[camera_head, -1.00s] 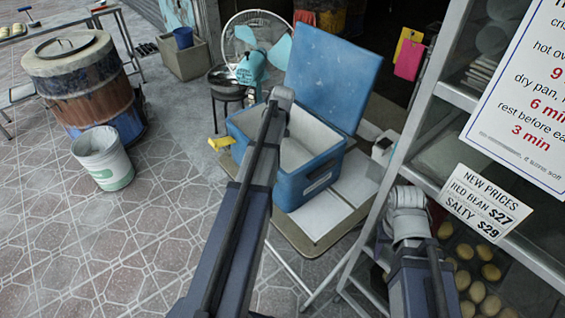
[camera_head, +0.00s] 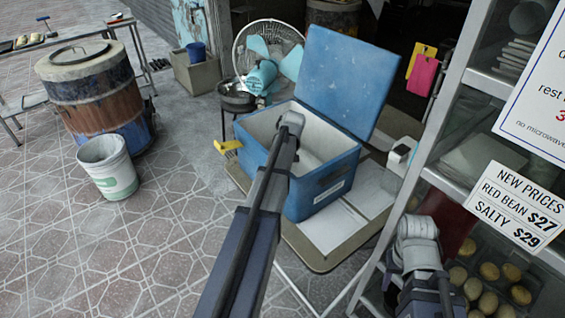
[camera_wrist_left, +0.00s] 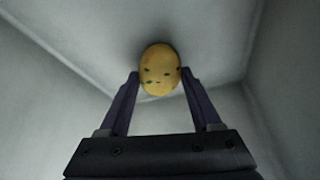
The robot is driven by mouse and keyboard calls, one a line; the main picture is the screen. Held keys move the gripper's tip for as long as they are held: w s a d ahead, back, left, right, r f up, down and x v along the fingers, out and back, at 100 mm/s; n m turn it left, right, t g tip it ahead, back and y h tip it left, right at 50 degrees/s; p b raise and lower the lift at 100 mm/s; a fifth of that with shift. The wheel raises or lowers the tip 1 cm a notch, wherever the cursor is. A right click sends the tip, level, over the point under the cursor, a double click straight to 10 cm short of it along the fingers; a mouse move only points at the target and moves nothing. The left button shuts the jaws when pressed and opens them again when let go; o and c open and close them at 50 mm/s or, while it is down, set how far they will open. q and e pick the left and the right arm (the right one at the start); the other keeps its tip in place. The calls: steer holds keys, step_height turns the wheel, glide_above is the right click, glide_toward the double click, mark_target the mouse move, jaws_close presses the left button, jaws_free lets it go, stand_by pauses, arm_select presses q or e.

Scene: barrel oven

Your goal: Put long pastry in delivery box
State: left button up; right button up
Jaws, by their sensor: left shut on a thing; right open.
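The delivery box (camera_head: 317,193) is a blue cooler with a pale inside and its blue lid (camera_head: 335,75) standing open. My left arm reaches over the front of the box, and its gripper is hidden inside in the head view. In the left wrist view my left gripper (camera_wrist_left: 161,75) is shut on a yellow pastry (camera_wrist_left: 160,62) with green specks, seen end-on, so its length cannot be told. Pale box walls surround it. My right gripper (camera_head: 416,236) is at the lower right beside the glass case, apart from the box; its fingers are hard to make out.
A glass case (camera_head: 445,180) with round pastries and price signs stands close on the right. A fan (camera_head: 265,70) stands behind the box. A white bucket (camera_head: 108,167) and barrel oven (camera_head: 95,95) are on the left. The tiled floor between is clear.

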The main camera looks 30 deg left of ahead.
arm_select(q)
steer(key=shift+f, duration=0.55)
arm_select(e)
steer(key=shift+f, duration=0.55)
arm_select(q)
steer(key=shift+f, duration=0.1)
arm_select(e)
steer(key=shift+f, duration=0.1)
arm_select(q)
steer(key=shift+f+b, duration=0.15)
steer(key=shift+b, duration=0.2)
steer(key=o, duration=1.5)
steer(key=shift+p+v, duration=0.9)
steer(key=shift+p, duration=0.05)
steer(key=p+v, duration=0.9)
steer(key=v, duration=0.1)
steer(key=shift+r+p, duration=0.3)
steer(key=shift+r, duration=0.05)
arm_select(e)
step_height(320, 180, up, 11)
